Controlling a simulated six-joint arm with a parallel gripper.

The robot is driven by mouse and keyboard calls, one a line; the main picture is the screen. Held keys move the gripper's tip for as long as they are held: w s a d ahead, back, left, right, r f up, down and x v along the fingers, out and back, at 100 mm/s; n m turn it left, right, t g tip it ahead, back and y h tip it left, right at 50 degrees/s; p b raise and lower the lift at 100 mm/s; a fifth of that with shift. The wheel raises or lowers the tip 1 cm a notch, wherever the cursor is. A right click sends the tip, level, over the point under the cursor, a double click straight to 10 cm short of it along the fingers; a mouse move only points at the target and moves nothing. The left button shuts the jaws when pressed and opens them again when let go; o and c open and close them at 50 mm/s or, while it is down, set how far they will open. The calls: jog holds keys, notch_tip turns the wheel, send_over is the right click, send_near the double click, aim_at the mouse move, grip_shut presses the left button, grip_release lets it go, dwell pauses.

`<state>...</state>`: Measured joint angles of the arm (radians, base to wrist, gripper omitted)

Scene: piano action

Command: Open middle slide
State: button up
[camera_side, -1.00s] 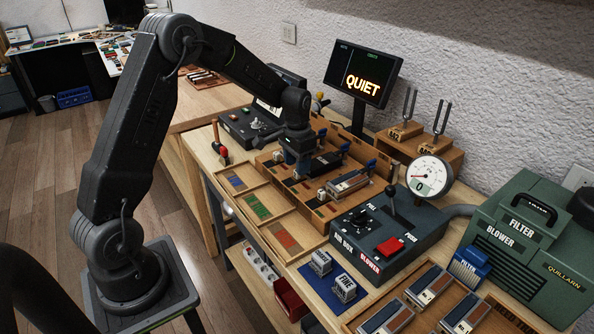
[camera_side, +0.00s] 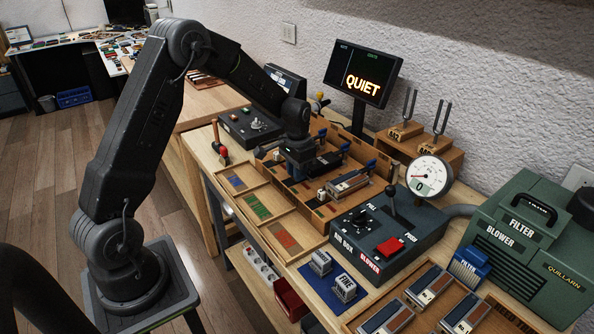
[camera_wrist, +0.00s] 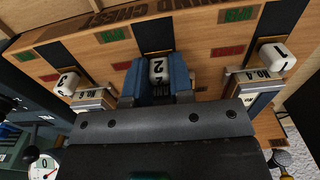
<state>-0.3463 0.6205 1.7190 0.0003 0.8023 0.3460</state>
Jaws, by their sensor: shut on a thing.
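The wooden wind chest (camera_wrist: 110,51) holds three slides with white numbered knobs. The middle knob, marked 2 (camera_wrist: 158,70), sits between the blue fingers of my gripper (camera_wrist: 158,78), which is shut on it. Knob 3 (camera_wrist: 68,83) is to the left and knob 1 (camera_wrist: 277,58) to the right in the wrist view, both clear of the fingers. In the side view my gripper (camera_side: 300,165) is low over the middle of the chest. My wrist hides most of the middle slide, so I cannot tell how far out it stands.
A grey wind box with a lever and red button (camera_side: 388,245) stands right of the chest. A screen (camera_side: 362,75) reading QUIET and tuning forks (camera_side: 440,122) are behind. A control box (camera_side: 248,125) is to the left. Trays with coloured strips (camera_side: 262,208) lie in front.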

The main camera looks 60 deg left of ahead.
aim_at(285, 184)
grip_shut()
jog(key=shift+s, duration=2)
jog(key=o, duration=0.8)
grip_release()
notch_tip(285, 184, up, 14)
jog(key=shift+f, duration=0.1)
